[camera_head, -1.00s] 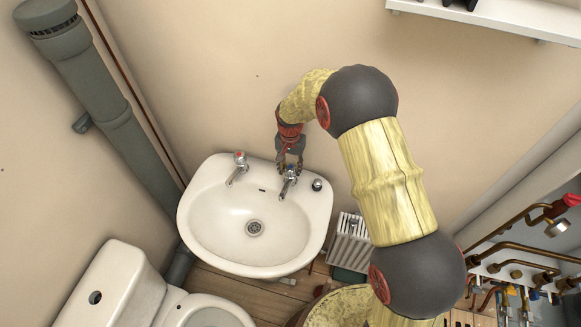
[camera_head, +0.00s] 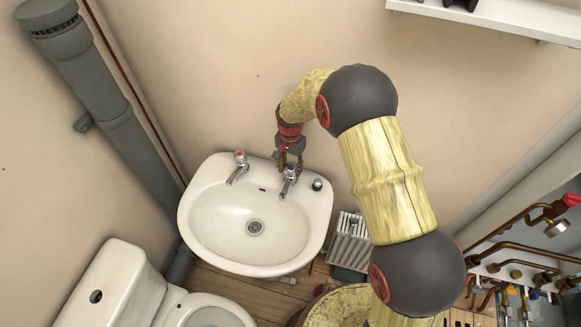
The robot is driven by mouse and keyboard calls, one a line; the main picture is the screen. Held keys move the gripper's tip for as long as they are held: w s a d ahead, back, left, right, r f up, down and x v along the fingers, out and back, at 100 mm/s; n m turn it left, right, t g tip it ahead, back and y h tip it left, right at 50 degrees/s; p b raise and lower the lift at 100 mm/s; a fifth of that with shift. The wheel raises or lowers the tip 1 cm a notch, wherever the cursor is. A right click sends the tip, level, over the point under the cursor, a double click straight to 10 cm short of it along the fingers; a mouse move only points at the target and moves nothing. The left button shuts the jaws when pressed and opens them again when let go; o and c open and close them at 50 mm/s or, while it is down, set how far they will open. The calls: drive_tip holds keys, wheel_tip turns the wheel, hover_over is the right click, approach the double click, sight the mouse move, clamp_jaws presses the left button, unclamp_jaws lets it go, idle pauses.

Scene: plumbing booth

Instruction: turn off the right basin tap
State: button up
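The white basin (camera_head: 210,215) is fixed to the wall, with two chrome taps on its back ledge. The left tap (camera_head: 237,169) has a red-marked top. The right basin tap (camera_head: 287,184) has a blue-marked top and its spout points into the bowl. My gripper (camera_head: 289,166) reaches down from the wall side at the head of the right tap, its fingers around or just behind the handle. The fingers are small and overlap the tap, so their opening and any contact are unclear. No water stream is visible.
A toilet (camera_head: 120,290) is at lower left, a grey pipe (camera_head: 100,105) at left, and copper pipework (camera_head: 520,250) at right.

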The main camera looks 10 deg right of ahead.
sight(290, 167)
drive_tip(key=o, duration=0.3)
drive_tip(key=shift+o, duration=0.2)
wheel_tip(290, 167, up, 12)
idle(0.6)
idle(0.4)
